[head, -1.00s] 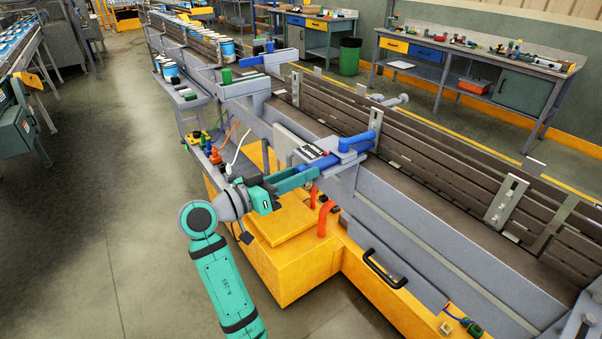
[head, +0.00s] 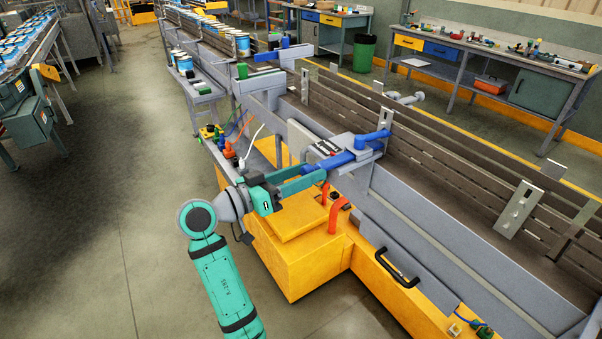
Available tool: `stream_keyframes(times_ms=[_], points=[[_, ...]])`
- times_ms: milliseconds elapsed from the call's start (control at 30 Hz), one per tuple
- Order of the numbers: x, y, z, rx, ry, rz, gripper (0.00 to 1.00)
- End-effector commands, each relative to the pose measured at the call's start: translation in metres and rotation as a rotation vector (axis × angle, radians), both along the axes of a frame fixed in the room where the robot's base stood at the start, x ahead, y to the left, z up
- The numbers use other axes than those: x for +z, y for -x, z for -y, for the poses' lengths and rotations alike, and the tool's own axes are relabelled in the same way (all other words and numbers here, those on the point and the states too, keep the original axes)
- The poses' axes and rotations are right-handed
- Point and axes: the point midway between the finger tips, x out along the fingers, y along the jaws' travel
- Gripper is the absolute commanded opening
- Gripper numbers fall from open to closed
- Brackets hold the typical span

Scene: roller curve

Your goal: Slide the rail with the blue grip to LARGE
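The blue grip (head: 341,160) is a bar pointing toward me from a grey clamp block on the conveyor's near side. A blue rod (head: 373,137) runs from this block to an upright bracket on the guide rail (head: 430,143). A small dark-and-light label plate (head: 324,149) lies beside the block; its lettering is too small to read. My gripper (head: 319,174) reaches in from the lower left. Its two teal fingers are apart, with a gap between them, and their tips are at the near end of the blue grip. Whether they touch it is not clear.
The yellow machine base (head: 300,262) with a black handle (head: 398,268) lies below my gripper. Orange hoses (head: 334,218) rise close under the fingers. The floor at left is clear.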

Motion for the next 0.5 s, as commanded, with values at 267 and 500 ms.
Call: stream_keyframes(times_ms=[267,500], points=[[0.0,0.004,-0.008,0.002,-0.001,0.0,0.47],[0.0,0.025,-0.043,0.003,0.001,-0.001,0.47]])
